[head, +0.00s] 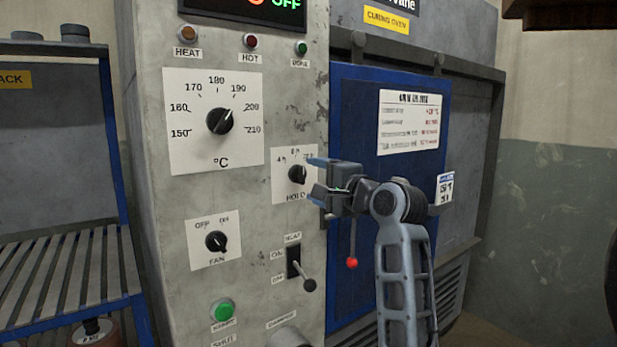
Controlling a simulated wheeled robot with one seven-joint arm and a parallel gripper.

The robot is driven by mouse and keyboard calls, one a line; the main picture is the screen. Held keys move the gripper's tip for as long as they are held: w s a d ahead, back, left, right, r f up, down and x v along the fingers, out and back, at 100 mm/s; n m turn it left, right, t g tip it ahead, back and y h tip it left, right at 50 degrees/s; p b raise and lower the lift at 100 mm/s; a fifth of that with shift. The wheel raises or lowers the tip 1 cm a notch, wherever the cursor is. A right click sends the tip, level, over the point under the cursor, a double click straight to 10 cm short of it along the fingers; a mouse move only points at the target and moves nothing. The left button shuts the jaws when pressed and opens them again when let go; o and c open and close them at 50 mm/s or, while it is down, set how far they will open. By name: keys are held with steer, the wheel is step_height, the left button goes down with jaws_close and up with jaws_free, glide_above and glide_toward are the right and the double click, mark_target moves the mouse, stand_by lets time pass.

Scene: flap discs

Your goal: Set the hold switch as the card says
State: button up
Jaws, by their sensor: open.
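The hold switch (297,174) is a small black knob on a white plate labelled HOLD, on the grey control panel. Its plate has several hour marks along the top; the rightmost mark is partly covered by my gripper. The knob's pointer setting is too small to read surely. My gripper (313,178) is open, just right of the knob, with its fingers pointing left. I cannot tell whether a finger touches the knob. The white card (410,122) is on the blue oven door, with several printed lines, some in red, too small to read surely.
The temperature dial (220,120) points near 200. Below are the fan knob (216,242), the heat lever (309,284) and a green button (222,310). A red-tipped handle (352,262) hangs beside my arm on the blue door (355,100). A blue rack (70,245) stands at left.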

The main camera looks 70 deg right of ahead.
mark_target(304, 176)
steer(key=shift+x, duration=1.9)
steer(key=shift+c, duration=0.4)
steer(key=c, duration=1)
steer(key=shift+n, duration=0.3)
steer(key=n+p, duration=0.1)
steer(key=n, duration=0.3)
steer(key=shift+n, duration=2.2)
